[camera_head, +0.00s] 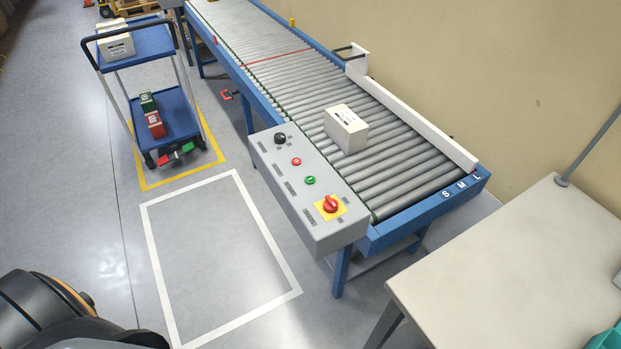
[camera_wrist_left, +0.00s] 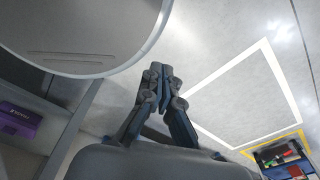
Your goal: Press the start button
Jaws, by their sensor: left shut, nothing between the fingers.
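A grey control panel (camera_head: 284,186) is fixed to the near side of the roller conveyor. On it are a black knob (camera_head: 280,138), a red button (camera_head: 296,161), a green button (camera_head: 310,180) and a large red mushroom button (camera_head: 331,203) on a yellow square. The panel labels are too small to read. My left gripper (camera_wrist_left: 160,76) shows in the left wrist view, shut and empty over the floor, away from the panel. In the head view only a dark part of my arm shows at the bottom left. My right gripper is not in view.
A white box (camera_head: 346,129) sits on the conveyor rollers (camera_head: 395,165). A blue cart (camera_head: 165,118) with boxes stands at the left. A pale table (camera_head: 510,270) is at the right. The white-outlined floor area (camera_head: 220,260) is clear. A purple box (camera_wrist_left: 17,120) shows on a shelf.

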